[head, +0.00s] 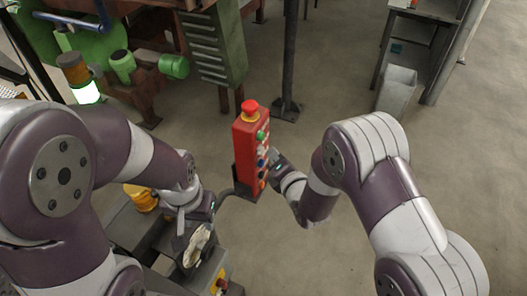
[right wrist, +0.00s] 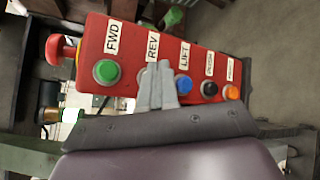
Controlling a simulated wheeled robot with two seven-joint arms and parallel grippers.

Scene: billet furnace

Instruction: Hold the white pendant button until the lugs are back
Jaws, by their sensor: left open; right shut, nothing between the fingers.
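In the right wrist view the pendant (right wrist: 135,35) lies across the picture, with labels FWD, REV and LIFT readable. My right gripper (right wrist: 160,66) is shut and empty, its fingertips at the REV position between the green and blue buttons. They hide the button there; I cannot tell whether it is pressed. In the head view my right gripper (head: 272,155) is at the pendant's right side. My left gripper (head: 181,228) is open, low at left. No lugs are identifiable.
Green machinery (head: 214,45) stands behind. A dark post (head: 290,55) is beyond the pendant, and a grey bin (head: 397,90) is at back right. Floor at right is clear.

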